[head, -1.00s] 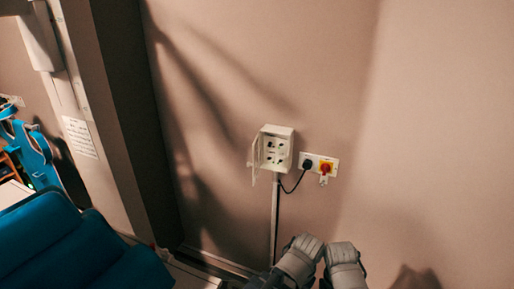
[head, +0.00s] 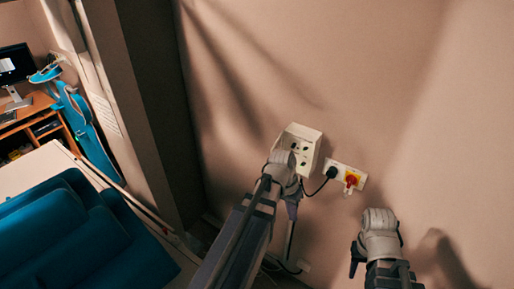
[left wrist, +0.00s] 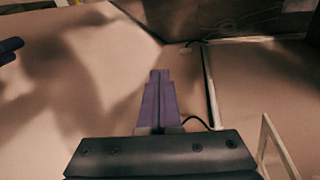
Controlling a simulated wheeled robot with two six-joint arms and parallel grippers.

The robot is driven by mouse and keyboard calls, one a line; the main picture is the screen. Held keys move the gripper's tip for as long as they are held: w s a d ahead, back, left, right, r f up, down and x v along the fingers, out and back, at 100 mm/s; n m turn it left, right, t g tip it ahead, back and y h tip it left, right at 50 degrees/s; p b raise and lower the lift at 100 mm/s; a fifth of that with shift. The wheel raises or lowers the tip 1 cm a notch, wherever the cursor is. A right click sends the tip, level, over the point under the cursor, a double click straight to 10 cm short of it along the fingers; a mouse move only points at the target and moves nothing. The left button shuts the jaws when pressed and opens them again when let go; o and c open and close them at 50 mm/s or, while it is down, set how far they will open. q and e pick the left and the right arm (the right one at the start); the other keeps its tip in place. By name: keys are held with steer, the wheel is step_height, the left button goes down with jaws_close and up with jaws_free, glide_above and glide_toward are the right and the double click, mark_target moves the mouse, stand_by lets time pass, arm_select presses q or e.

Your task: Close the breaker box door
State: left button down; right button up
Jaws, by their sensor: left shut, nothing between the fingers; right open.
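The cream breaker box (head: 304,138) is on the wall, its sockets partly showing in the head view. My left wrist covers its lower left part and the door there. My left gripper (head: 292,207) is just below the box, shut and empty. Its purple fingers (left wrist: 159,98) are together in the left wrist view. A pale frame at the lower right of that view (left wrist: 266,140) looks like the box's door, standing open; contact with the gripper cannot be told. My right gripper (head: 378,243) is open and empty, below and right of the box.
A cable (head: 318,189) hangs from the plug. A blue padded seat (head: 75,240) is at lower left. The wall on the right is bare.

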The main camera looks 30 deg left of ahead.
arm_select(q)
steer(key=w+a+r+n+t+h+p, duration=0.15)
steer(key=a+r+p, duration=0.3)
steer(key=a, duration=0.45)
steer(key=a+r+t+p, duration=0.2)
steer(key=a+r+p, duration=0.1)
steer(key=a+r, duration=0.4)
steer(key=w+a+r+n+t+h+p, duration=0.1)
steer(key=a+r+t+p, duration=0.3)
steer(key=a, duration=0.6)
arm_select(e)
step_height(320, 180, up, 12)
steer(key=r+b, duration=0.1)
arm_select(q)
steer(key=w+d+f+g+b, duration=0.2)
steer(key=w+d+f+b, duration=0.3)
steer(key=d+f+b, duration=0.2)
steer(key=shift+w+d+f+b, duration=0.25)
steer(key=shift+d+b, duration=0.2)
steer(key=shift+b, duration=0.2)
arm_select(e)
step_height(320, 180, down, 9)
arm_select(q)
steer(key=shift+y, duration=0.25)
arm_select(e)
steer(key=shift+r, duration=0.1)
arm_select(q)
steer(key=shift+s+d+n, duration=0.1)
steer(key=shift+d+n, duration=0.05)
steer(key=shift+n, duration=0.2)
